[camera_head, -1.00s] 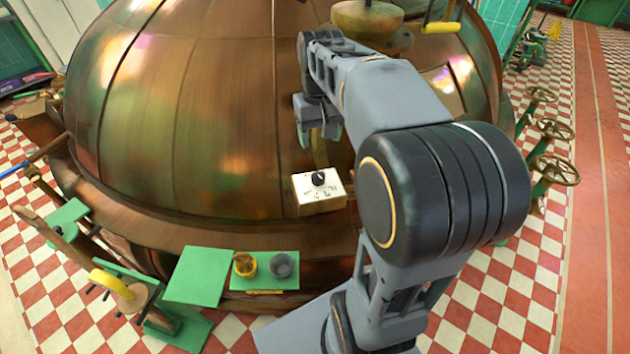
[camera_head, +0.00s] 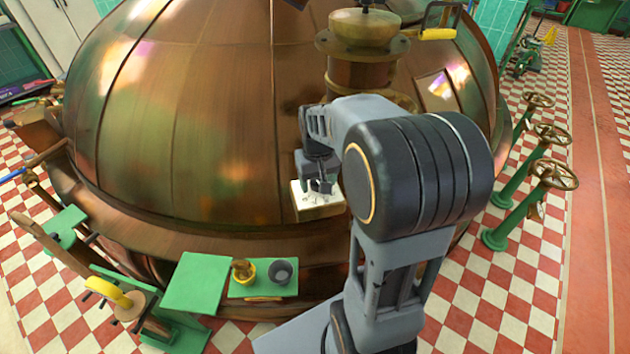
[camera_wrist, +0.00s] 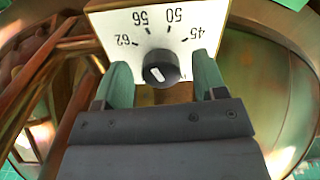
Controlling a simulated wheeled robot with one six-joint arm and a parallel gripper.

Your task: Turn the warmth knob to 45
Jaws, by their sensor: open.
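A black warmth knob (camera_wrist: 160,68) with a white pointer mark sits on a white dial plate (camera_wrist: 185,18). Marks 62, 56, 50 and 45 run in an arc beyond the knob in the wrist view, with 45 at the right. The pointer mark looks tilted on the knob face; I cannot tell which number it matches. My gripper (camera_wrist: 162,64) is open, one green finger on each side of the knob, with visible gaps. In the head view my gripper (camera_head: 319,184) is at the dial box (camera_head: 322,209) and hides the knob.
The large copper kettle (camera_head: 200,120) fills the space behind the box. Green-posted valve wheels (camera_head: 552,174) stand at the right. Copper pipes (camera_wrist: 45,70) pass left of the gripper.

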